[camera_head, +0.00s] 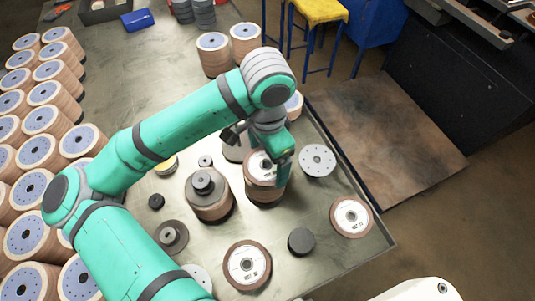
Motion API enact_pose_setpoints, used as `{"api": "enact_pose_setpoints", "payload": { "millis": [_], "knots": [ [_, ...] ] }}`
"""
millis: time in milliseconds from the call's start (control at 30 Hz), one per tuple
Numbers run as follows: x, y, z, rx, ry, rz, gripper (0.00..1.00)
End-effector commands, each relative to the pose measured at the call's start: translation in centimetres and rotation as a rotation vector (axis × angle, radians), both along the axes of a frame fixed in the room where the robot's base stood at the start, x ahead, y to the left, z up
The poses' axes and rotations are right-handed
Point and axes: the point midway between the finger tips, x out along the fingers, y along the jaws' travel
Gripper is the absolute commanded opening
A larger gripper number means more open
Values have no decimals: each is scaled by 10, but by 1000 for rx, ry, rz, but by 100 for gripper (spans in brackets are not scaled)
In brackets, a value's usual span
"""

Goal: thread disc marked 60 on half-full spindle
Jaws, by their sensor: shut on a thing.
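My gripper (270,158) is at the middle of the table, pointing down. It is shut on a brown-rimmed disc (258,170) with a white label; the arm and fingers hide part of it, and its number cannot be read. The disc is over or on a short brown stack (265,196); I cannot tell whether they touch, and any spindle post there is hidden. Left of it stands another brown stack (209,207) with a dark knob on top. Two loose white-labelled discs lie flat, one at the front (248,265) and one at the right (351,216); their marks are too small to read.
A grey metal disc (317,160) lies right of the gripper. A black puck (301,241), a dark round base (171,238) and small knobs (156,201) lie around. Many drum-like stacks (38,153) fill the left. The table's right edge (362,180) is close.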

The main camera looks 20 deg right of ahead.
Motion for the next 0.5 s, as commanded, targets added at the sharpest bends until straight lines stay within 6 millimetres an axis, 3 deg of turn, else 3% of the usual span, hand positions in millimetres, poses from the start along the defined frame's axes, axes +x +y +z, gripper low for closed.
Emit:
{"api": "enact_pose_setpoints", "payload": {
  "millis": [433,467,500],
  "knots": [
    [0,2,-21,0,0,6,63],
    [0,2,-20,0,-1,6,96],
    [0,2,-20,0,-1,6,100]
  ]
}}
